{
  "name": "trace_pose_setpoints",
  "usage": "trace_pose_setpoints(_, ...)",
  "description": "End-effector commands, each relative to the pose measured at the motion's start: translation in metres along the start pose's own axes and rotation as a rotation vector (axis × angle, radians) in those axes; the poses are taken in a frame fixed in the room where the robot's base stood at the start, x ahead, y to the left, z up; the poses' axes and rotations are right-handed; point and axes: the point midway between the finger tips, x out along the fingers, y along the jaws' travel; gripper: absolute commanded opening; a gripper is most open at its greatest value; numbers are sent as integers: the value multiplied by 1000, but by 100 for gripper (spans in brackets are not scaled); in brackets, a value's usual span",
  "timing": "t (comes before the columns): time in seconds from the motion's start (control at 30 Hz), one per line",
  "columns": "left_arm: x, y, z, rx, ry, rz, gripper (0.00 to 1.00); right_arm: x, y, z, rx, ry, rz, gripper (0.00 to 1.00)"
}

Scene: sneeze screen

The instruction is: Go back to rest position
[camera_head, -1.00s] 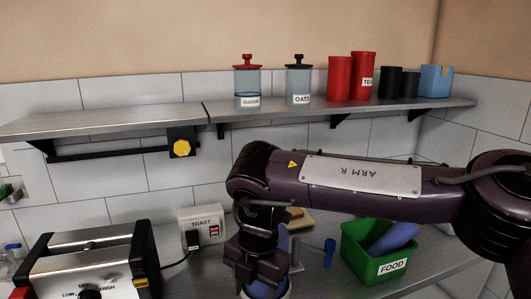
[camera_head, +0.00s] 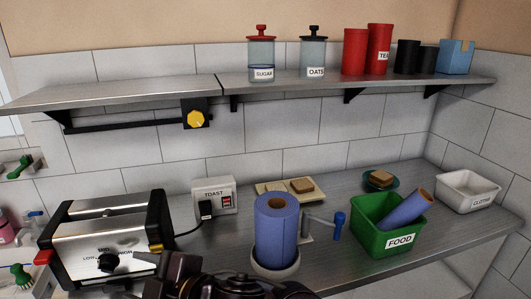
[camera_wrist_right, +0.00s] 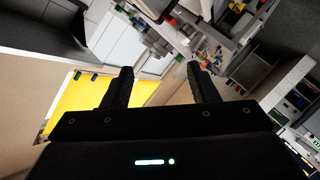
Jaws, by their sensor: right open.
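My right gripper (camera_wrist_right: 160,84) shows in the right wrist view with its two dark fingers apart and nothing between them. In the head view only dark parts of my arm show at the bottom edge, in front of the worktop. My left gripper is in neither view.
A toaster (camera_head: 105,240) stands at the left. A green FOOD bin (camera_head: 372,237) with a blue roll leaning in it is at the right, near a white bin (camera_head: 466,193). A shelf (camera_head: 290,88) with jars and canisters runs above.

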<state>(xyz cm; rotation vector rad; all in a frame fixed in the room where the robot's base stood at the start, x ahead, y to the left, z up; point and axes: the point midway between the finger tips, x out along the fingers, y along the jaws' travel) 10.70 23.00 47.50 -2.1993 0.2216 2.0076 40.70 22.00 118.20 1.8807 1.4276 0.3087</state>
Motion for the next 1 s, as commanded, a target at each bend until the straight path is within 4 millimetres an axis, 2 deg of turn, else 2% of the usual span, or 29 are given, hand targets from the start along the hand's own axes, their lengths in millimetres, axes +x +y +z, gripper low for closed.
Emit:
trace_pose_setpoints(0.1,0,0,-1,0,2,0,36,-32,20,50,242,-143,145,54)
trace_pose_setpoints(0.17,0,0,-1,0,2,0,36,-53,24,81,362,-232,208,54)
trace_pose_setpoints(0.23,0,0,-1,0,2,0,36,-82,21,121,504,-347,270,54)
trace_pose_setpoints(0.33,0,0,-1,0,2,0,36,-131,2,177,705,-528,340,54)
trace_pose_setpoints(0.4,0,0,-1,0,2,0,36,-166,-20,209,834,-654,373,54)
trace_pose_setpoints(0.5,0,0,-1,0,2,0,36,-212,-53,241,981,-807,401,54)
trace_pose_setpoints(0.7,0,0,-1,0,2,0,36,-278,-107,270,1176,-1027,421,54)
trace_pose_setpoints(1.0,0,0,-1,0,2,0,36,-352,-170,277,1374,-1267,425,54)
